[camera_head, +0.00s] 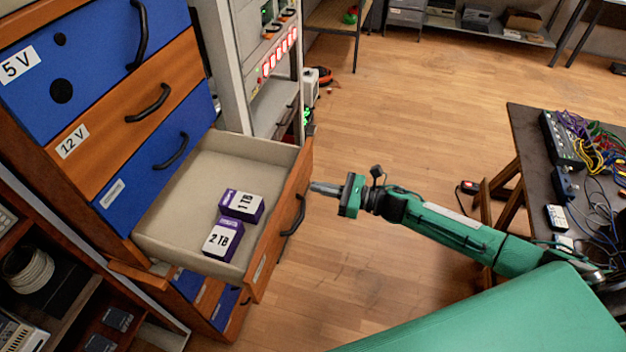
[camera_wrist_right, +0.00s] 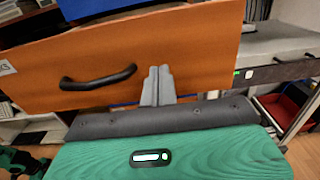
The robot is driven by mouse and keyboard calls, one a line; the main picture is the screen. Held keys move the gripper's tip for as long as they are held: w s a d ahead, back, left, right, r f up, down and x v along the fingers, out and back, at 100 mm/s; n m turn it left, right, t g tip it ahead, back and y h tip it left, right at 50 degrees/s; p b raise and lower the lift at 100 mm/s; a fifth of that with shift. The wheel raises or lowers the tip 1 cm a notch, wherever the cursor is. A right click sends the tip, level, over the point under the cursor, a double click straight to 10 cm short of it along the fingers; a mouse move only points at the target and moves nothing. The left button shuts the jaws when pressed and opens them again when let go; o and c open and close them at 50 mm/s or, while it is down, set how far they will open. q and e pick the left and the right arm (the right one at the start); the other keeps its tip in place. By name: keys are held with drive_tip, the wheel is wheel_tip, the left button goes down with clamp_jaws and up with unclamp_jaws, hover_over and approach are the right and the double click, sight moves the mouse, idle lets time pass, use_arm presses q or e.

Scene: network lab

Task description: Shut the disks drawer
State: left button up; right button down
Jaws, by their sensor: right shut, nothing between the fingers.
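The disks drawer (camera_head: 167,246) is pulled out of the cabinet, with an orange wooden front and a black handle (camera_head: 294,215). Two purple and white boxes marked 1 TB (camera_head: 242,204) and 2 TB (camera_head: 223,238) lie inside it. My right gripper (camera_head: 312,187) is shut and empty, its tips at the drawer front's far end, beyond the handle. In the right wrist view the gripper (camera_wrist_right: 158,72) points at the orange drawer front (camera_wrist_right: 205,50), to the right of the handle (camera_wrist_right: 98,78); I cannot tell whether it touches. My left gripper is not in view.
Closed blue and orange drawers (camera_head: 125,115) rise above the open one. A rack with lights (camera_head: 270,60) stands behind it. A dark table (camera_head: 540,150) with cables is at the right.

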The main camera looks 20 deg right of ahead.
sight(301, 184)
drive_tip(key=shift+p+x, duration=0.35)
drive_tip(key=shift+x, duration=0.9)
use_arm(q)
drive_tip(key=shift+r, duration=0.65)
use_arm(e)
drive_tip(key=shift+w+a+f+b, duration=0.1)
drive_tip(key=shift+w+a+b, duration=0.1)
drive_tip(key=shift+a+b, duration=0.2)
use_arm(q)
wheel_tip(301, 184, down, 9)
drive_tip(key=b, duration=0.9)
use_arm(e)
drive_tip(key=x, duration=1.8)
drive_tip(key=shift+w+a+f, duration=0.1)
drive_tip(key=shift+w+a, duration=0.05)
drive_tip(key=b+x, duration=0.3)
drive_tip(key=x, duration=0.5)
drive_tip(key=shift+w+a, duration=0.1)
drive_tip(key=shift+w, duration=0.05)
drive_tip(key=shift+w+a+b, duration=0.35)
drive_tip(key=shift+a+b, duration=0.15)
drive_tip(key=shift+a, duration=0.05)
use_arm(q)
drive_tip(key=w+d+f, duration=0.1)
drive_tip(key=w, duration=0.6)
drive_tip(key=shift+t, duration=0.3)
use_arm(e)
drive_tip(key=shift+r, duration=0.3)
drive_tip(key=shift+r, duration=0.1)
